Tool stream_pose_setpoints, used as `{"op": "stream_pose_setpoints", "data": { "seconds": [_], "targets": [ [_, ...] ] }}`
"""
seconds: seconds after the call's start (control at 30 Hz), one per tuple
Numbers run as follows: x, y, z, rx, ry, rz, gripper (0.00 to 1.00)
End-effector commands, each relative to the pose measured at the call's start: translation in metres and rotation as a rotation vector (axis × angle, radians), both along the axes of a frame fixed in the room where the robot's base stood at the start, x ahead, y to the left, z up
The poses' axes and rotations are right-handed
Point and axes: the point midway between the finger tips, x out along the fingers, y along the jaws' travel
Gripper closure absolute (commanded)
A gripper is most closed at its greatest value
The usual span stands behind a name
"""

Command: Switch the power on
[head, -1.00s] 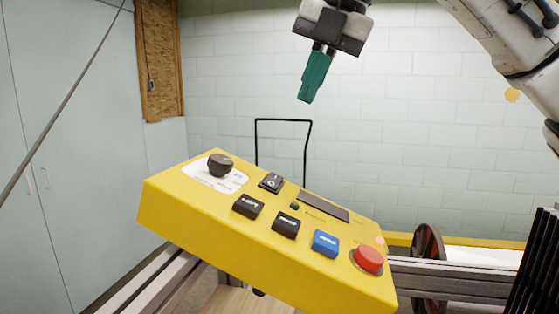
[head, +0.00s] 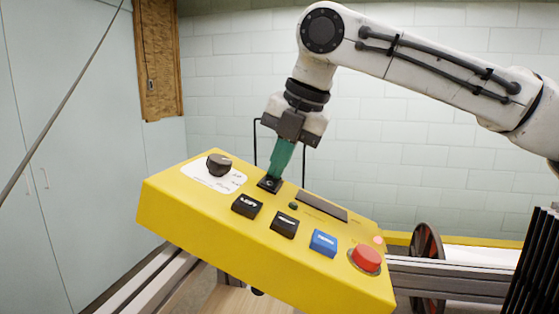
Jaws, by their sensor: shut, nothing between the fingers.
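A yellow control box (head: 205,225) fills the lower middle of the head view, its top panel tilted. A black rocker switch (head: 266,185) sits on the panel between the round knob and the dark display. My gripper (head: 274,176) has green fingers, closed together, with their tips down at the rocker switch. The tips appear to touch it and hide part of it. Which way the rocker is tipped cannot be told. A small dark green lamp (head: 293,206) lies just below and right of the switch and looks unlit.
The panel also has a black knob (head: 219,164), black buttons (head: 247,205) (head: 284,224), a blue button (head: 323,243), a red mushroom button (head: 366,259) and a dark display (head: 322,206). A thin black frame (head: 257,135) stands behind the box. Metal rails run beneath it.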

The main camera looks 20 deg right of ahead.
Motion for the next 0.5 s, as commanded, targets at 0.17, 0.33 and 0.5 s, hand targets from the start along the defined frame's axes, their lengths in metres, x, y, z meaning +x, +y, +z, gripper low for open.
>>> {"op": "stream_pose_setpoints", "data": {
  "seconds": [0.17, 0.33, 0.5],
  "targets": [
    [0.0001, 0.0002, -0.0004, 0.000, 0.000, 0.000, 1.00],
    [0.0003, 0.0002, 0.0003, 0.001, 0.001, 0.001, 1.00],
    [0.0027, 0.0005, 0.0028, 0.024, 0.027, 0.015, 1.00]
  ]
}}
